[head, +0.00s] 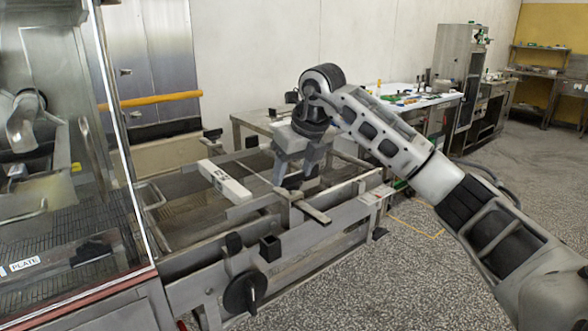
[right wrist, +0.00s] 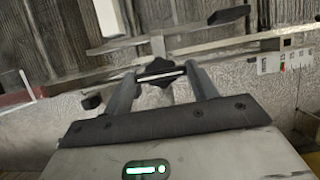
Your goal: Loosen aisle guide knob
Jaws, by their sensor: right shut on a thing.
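My right gripper (head: 296,184) reaches down over the mesh conveyor frame and is shut at a flat metal crossbar (head: 305,207). In the right wrist view, its two fingers (right wrist: 161,88) stand on either side of a dark lobed knob (right wrist: 159,70) and hold it. The knob sits at the crossbar, which also shows in the right wrist view (right wrist: 212,49). In the head view the fingers hide most of the knob. A pale guide block (head: 224,181) with dark markings lies to the left of the gripper. My left gripper is not in view.
The steel conveyor frame (head: 325,235) surrounds the work area. A round black handwheel (head: 244,292) is on its near side. A glass-fronted machine (head: 65,215) with a PLATE label stands at left. A cluttered table (head: 415,98) is behind. Speckled floor at right is open.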

